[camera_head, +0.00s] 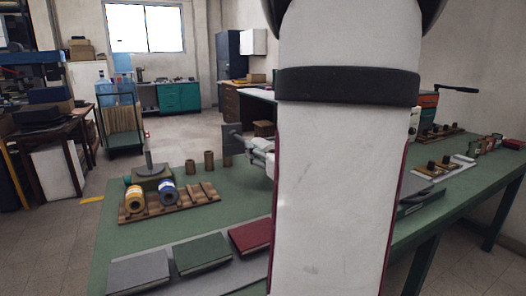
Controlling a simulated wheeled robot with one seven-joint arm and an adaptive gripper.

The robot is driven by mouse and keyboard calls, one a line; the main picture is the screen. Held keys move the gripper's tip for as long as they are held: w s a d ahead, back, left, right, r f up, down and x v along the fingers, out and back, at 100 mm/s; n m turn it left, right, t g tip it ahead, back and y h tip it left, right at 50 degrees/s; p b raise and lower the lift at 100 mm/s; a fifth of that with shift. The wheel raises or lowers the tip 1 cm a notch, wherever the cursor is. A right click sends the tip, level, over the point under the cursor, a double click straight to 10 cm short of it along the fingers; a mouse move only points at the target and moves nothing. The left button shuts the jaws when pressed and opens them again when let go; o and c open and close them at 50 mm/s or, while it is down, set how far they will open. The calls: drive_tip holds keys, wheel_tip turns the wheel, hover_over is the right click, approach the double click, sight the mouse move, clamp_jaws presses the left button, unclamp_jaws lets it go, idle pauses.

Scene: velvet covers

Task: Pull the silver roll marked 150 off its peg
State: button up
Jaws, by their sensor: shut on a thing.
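My white arm stands upright in front of the camera and hides much of the bench. Only light grey parts of my gripper (261,150) show at the arm's left edge, above the green bench top (130,245). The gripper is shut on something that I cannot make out. A dark grey square plate (232,138) shows just left of it; I cannot tell what it belongs to. I cannot pick out a silver roll, a 150 mark or its peg. A gold roll (135,199) and a blue roll (167,191) lie on a slotted wooden rack (200,199).
Brown cylinders (209,161) stand behind the rack, near a stand with a post (149,157). Grey (138,271), green (202,252) and red (252,236) flat covers lie along the front. Small tools and blocks (440,165) lie at right. Bare bench shows between rack and covers.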

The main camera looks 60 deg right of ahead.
drive_tip(key=shift+b+v, duration=0.95)
drive_tip(key=shift+b, duration=0.55)
drive_tip(key=b+v, duration=0.2)
drive_tip(key=shift+s+a, duration=0.25)
drive_tip(key=shift+s, duration=0.1)
